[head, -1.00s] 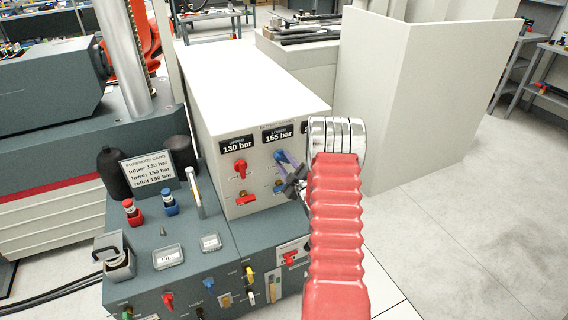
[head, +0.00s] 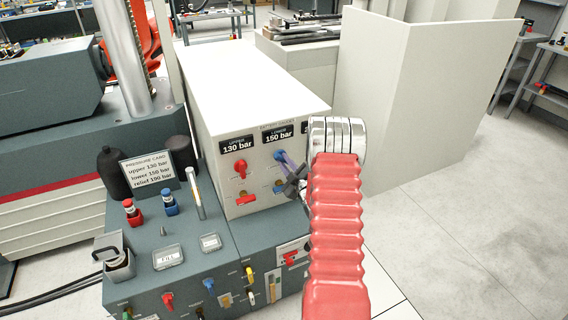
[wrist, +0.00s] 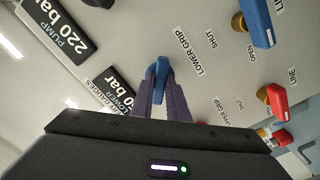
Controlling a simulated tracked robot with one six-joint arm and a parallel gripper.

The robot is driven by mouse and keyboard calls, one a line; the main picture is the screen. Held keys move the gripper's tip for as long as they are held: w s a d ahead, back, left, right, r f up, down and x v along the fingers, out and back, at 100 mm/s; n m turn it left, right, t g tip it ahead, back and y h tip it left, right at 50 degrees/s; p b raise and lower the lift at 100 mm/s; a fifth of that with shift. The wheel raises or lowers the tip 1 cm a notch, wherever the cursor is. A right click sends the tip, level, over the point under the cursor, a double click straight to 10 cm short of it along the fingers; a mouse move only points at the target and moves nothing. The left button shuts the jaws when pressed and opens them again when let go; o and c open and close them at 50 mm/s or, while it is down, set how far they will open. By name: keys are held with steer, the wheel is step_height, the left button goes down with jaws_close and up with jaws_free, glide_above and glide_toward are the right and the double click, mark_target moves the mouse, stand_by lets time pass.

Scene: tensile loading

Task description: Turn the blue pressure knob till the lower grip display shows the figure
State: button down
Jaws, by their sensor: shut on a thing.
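The blue pressure knob (head: 279,154) is on the light panel under the lower display (head: 279,135), which reads 150 bar. My gripper (head: 287,163) is shut on the knob. In the wrist view the blue knob (wrist: 161,67) stands between the two purple fingers of my gripper (wrist: 161,80), beside the LOWER GRIP lettering. The lower display (wrist: 113,92) is partly hidden there. The pressure card (head: 149,168) reads upper 130 bar, lower 150 bar and relief 190 bar.
The upper display (head: 237,144) reads 130 bar, with a red knob (head: 240,168) below it. A blue valve handle (wrist: 257,22) and red ones lie to the right in the wrist view. The pump display (wrist: 57,28) reads 220 bar. My red arm hides the panel's right part.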

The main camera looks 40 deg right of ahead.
steer(key=shift+a+f, duration=0.15)
steer(key=c, duration=1.7)
jaws_free()
steer(key=shift+s, duration=0.1)
steer(key=v, duration=1.3)
steer(key=shift+s+a, duration=0.1)
steer(key=shift+s, duration=0.15)
